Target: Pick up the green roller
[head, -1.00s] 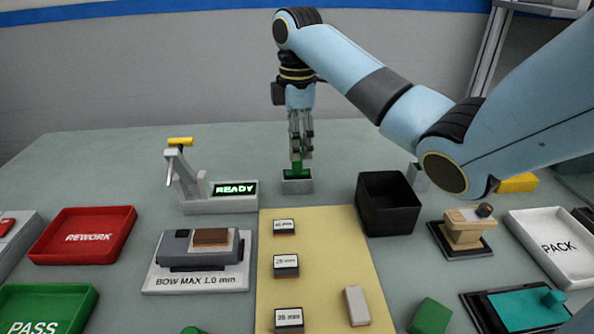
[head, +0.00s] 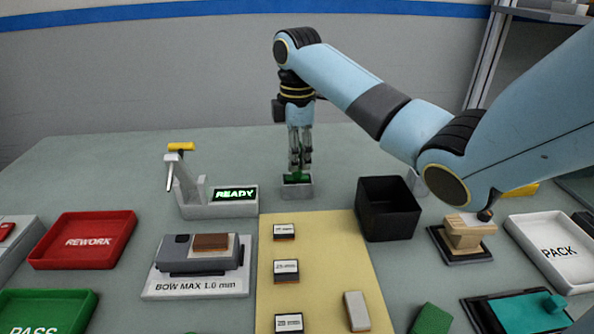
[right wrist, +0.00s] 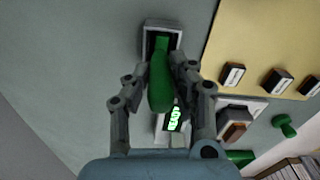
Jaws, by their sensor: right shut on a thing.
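The green roller (head: 297,178) is at the small grey holder (head: 297,191) at the back middle of the table. My right gripper (head: 299,168) points down over the holder and is shut on the roller. In the right wrist view, the roller (right wrist: 160,82) lies between the two fingers, and its far end is over the holder's dark opening (right wrist: 162,38). I cannot tell whether it still touches the holder. My left gripper is not in view.
A grey device with a READY display (head: 235,195) stands left of the holder. A black bin (head: 388,208) stands to its right. In front is a yellow mat (head: 330,260) with several labelled blocks. Red (head: 85,240) and white (head: 560,245) trays flank the table.

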